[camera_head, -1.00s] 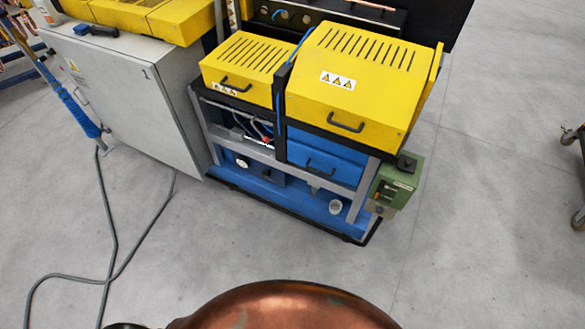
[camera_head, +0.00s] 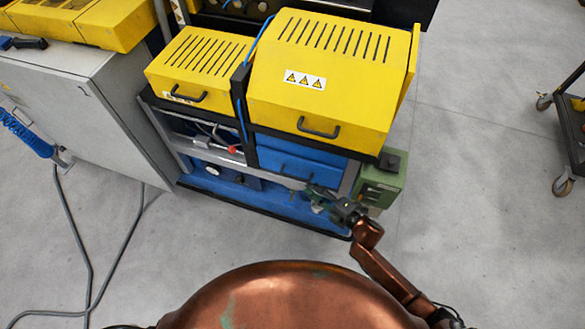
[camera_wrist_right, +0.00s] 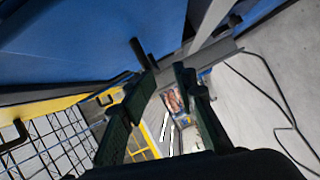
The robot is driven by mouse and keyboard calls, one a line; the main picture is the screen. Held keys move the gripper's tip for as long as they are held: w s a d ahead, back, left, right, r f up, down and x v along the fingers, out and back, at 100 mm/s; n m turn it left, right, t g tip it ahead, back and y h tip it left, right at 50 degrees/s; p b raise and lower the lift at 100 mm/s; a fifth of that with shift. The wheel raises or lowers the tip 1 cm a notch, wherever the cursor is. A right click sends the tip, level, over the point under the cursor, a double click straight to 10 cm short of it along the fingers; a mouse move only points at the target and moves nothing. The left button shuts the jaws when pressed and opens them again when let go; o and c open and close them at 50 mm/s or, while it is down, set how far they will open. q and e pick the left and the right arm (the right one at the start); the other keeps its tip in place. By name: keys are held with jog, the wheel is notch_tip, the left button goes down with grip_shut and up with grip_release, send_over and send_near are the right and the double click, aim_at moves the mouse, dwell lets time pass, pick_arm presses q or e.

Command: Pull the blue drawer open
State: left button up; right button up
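The blue drawer (camera_head: 300,158) sits under the larger yellow cover of the machine and looks shut in the head view. Its dark handle is hard to make out there, close to the gripper. My right gripper (camera_head: 322,196) is in front of the drawer's lower right part. In the right wrist view the gripper (camera_wrist_right: 167,76) is open, with a gap between its fingers. A blue panel (camera_wrist_right: 75,40) fills the upper left, and a dark bar (camera_wrist_right: 140,54), probably the handle, shows just beyond the left finger. Whether they touch I cannot tell. My left gripper is not in view.
Yellow covers (camera_head: 325,75) with dark handles are above the drawer. A green control box (camera_head: 378,185) is at the machine's right corner, close to my right arm. A grey cabinet (camera_head: 90,110) stands to the left. Open floor (camera_head: 470,220) lies to the right, with a cart (camera_head: 572,130) beyond.

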aim_at(292, 176)
jog(key=shift+n+y, duration=0.3)
jog(key=x, duration=0.6)
jog(key=r+b+x, duration=0.1)
jog(key=x, duration=0.2)
jog(key=shift+s+a+r, duration=0.15)
jog(key=shift+s+a, duration=0.2)
grip_shut()
